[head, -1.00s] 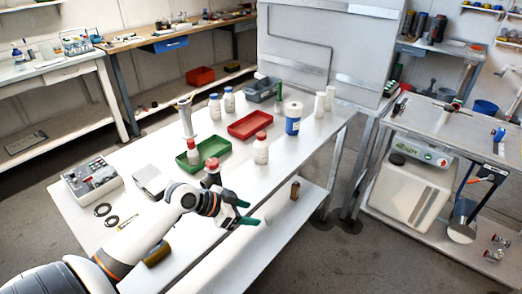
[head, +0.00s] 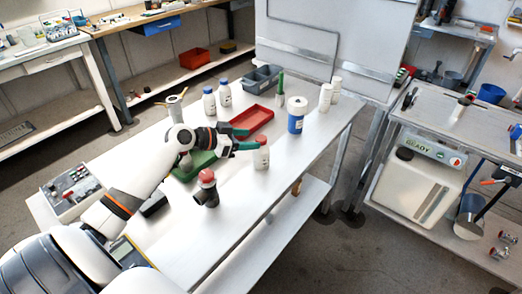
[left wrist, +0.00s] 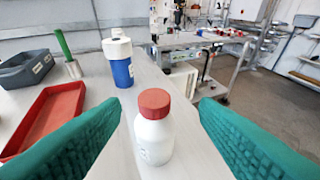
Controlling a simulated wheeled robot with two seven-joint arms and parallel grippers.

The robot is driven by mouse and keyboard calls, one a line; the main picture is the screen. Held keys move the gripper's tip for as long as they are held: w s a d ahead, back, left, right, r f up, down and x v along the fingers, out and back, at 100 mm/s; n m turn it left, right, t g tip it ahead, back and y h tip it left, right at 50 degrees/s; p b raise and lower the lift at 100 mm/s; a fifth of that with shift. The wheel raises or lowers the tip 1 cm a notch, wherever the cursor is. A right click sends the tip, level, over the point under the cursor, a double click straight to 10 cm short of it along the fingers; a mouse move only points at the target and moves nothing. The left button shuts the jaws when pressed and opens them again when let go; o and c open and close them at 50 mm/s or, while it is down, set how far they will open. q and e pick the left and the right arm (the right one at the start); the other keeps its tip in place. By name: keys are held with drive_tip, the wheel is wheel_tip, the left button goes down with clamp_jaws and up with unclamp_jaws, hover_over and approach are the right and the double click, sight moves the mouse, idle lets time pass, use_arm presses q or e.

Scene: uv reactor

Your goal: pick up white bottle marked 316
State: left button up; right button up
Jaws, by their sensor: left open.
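A white bottle with a red cap (head: 261,155) stands upright on the white table (head: 255,215). Its label is too small to read in either view, so I cannot confirm the marking 316. My left gripper (head: 249,139) has green fingers and is open beside this bottle. In the left wrist view the bottle (left wrist: 154,135) stands upright between and beyond the two green fingers, with clear gaps on both sides. My right gripper does not show.
A red tray (head: 250,120) and a green tray (head: 193,165) lie nearby. A blue-and-white container (head: 296,115) stands behind the bottle. A dark red-capped object (head: 207,188) stands in front. Two blue-capped white bottles (head: 216,100) are further back. The table's front right is clear.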

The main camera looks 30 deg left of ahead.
sight(262, 138)
use_arm(q)
drive_tip(key=shift+x, duration=1.2)
drive_tip(key=shift+w+f+p, duration=0.15)
drive_tip(key=shift+w+p, duration=0.1)
drive_tip(key=shift+p, duration=0.05)
drive_tip(key=p+x, duration=0.1)
drive_tip(key=x, duration=0.3)
drive_tip(key=shift+w+a+p, duration=0.1)
drive_tip(key=shift+w+p, duration=0.05)
drive_tip(key=shift+p, duration=0.2)
drive_tip(key=shift+w+f, duration=0.35)
drive_tip(key=shift+w, duration=0.05)
drive_tip(key=shift+s, duration=0.1)
drive_tip(key=c, duration=0.3)
drive_tip(key=shift+r, duration=0.1)
clamp_jaws()
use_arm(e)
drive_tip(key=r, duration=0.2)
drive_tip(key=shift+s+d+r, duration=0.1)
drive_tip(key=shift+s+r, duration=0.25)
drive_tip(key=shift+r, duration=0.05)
